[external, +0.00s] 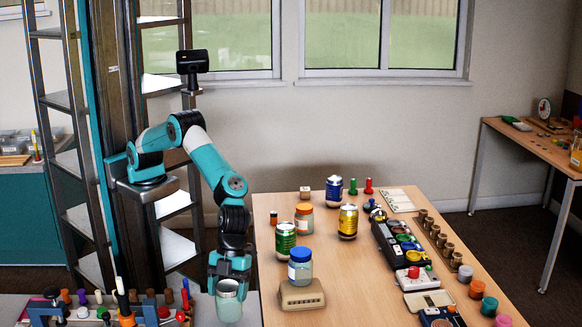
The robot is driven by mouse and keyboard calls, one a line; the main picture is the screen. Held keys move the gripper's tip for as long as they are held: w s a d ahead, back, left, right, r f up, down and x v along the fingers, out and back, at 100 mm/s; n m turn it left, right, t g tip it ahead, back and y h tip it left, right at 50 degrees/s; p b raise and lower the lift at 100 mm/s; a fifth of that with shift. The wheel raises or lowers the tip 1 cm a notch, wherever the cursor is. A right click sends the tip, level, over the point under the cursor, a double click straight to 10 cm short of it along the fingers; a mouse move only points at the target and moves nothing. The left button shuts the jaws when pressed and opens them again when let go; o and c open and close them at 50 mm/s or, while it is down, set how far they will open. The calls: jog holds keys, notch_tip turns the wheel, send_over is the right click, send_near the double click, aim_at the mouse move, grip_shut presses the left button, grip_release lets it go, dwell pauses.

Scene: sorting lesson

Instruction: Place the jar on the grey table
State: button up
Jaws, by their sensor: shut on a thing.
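My gripper (229,272) points down at the lower middle left of the external view and is shut on a jar. The jar (229,306) is pale green-grey and upright, with its top between the fingers. It shows in front of the right part of a grey table (249,306) along the bottom edge of the view. I cannot tell whether the jar's base touches the table. Other jars stand on the wooden table: one with an orange lid (304,220), and one with a blue lid (300,269) on a beige box.
The wooden table (345,285) to the right holds several cans, a dark tray of coloured pieces (398,245) and small cylinders. On the grey table, a rack of tools and coloured pegs (122,305) stands left of the jar. Another table (540,150) is far right.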

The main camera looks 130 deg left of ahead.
aim_at(229, 300)
jog(key=shift+f, duration=1.4)
jog(key=shift+f, duration=0.15)
jog(key=o, duration=1)
